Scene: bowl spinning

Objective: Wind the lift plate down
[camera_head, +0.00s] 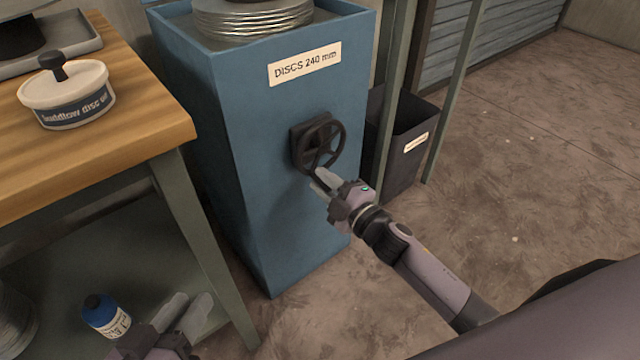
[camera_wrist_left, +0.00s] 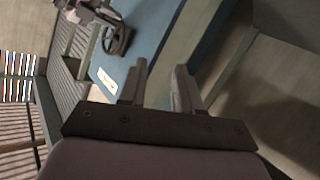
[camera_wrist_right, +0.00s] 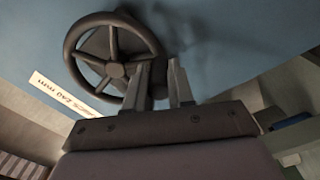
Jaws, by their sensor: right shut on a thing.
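A blue cabinet labelled "DISCS 240 mm" (camera_head: 230,130) holds a stack of pale discs (camera_head: 253,22) at its open top. The lift plate cannot be made out under the stack. A dark spoked handwheel (camera_head: 336,132) is on the cabinet's front; it also shows in the right wrist view (camera_wrist_right: 114,70). My right gripper (camera_head: 322,183) is at the wheel's lower rim, shut on the handwheel; the exact grip is partly hidden by the fingers. My left gripper (camera_head: 187,312) is open and empty, low at the left beside the bench, with a clear gap between its fingers (camera_wrist_left: 158,88).
A wooden bench (camera_head: 130,110) on the left carries a white lidded tub (camera_head: 65,98) and a grey tray (camera_head: 75,45). A blue-capped bottle (camera_head: 105,318) stands on its lower shelf, close to my left gripper. A dark bin (camera_head: 400,155) stands right of the cabinet. The floor at right is clear.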

